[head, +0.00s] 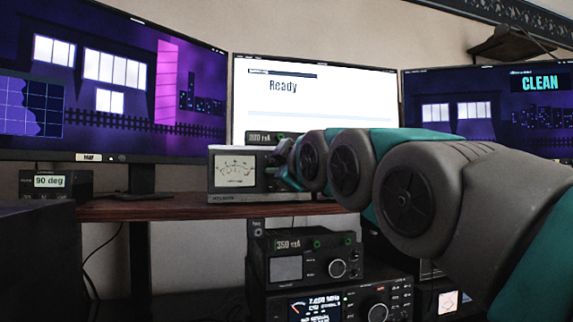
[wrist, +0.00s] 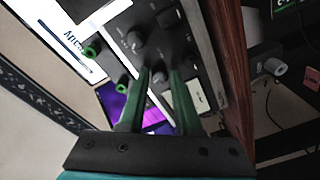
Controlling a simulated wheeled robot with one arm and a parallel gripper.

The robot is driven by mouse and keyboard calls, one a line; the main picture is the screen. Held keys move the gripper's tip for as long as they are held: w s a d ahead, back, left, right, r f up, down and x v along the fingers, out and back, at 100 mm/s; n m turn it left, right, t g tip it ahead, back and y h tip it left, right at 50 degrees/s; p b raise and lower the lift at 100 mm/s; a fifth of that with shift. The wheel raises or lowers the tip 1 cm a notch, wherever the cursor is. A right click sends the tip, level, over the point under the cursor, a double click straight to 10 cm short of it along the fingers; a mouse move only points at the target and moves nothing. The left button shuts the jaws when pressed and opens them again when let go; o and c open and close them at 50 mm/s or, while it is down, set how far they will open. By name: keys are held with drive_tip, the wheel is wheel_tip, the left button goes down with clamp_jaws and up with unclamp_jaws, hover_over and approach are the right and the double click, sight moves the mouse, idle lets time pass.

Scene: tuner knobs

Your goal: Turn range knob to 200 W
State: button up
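The tuner with a needle meter (head: 235,170) stands on the wooden shelf in the head view. My gripper (head: 283,168) is at the right part of its front, where my arm hides the knobs. The wrist view shows a dark panel turned sideways, with a larger round knob (wrist: 135,40) and a small knob (wrist: 159,76). My gripper (wrist: 160,72) has its two green fingers apart, one on each side of the small knob. I cannot tell whether they touch it. The panel's labels are too small to read, so the range setting and which knob is the range knob are unclear.
A small box labelled 200 mA (head: 265,138) sits on the tuner; green posts (wrist: 91,50) show close to the fingers. The wooden shelf (head: 150,209) has bare room to the left. Monitors (head: 310,95) stand behind. Other radio units (head: 305,258) are below.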

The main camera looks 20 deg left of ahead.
clamp_jaws()
drive_tip(key=shift+m, duration=0.3)
drive_tip(key=m+b, duration=0.2)
drive_tip(key=m, duration=0.2)
drive_tip(key=shift+f, duration=0.2)
drive_tip(key=shift+m+t+b, duration=0.3)
drive_tip(key=shift+m+b, duration=0.5)
drive_tip(key=shift+m, duration=1)
drive_tip(key=shift+o, duration=2.2)
unclamp_jaws()
drive_tip(key=shift+r, duration=0.1)
drive_tip(key=shift+s, duration=0.1)
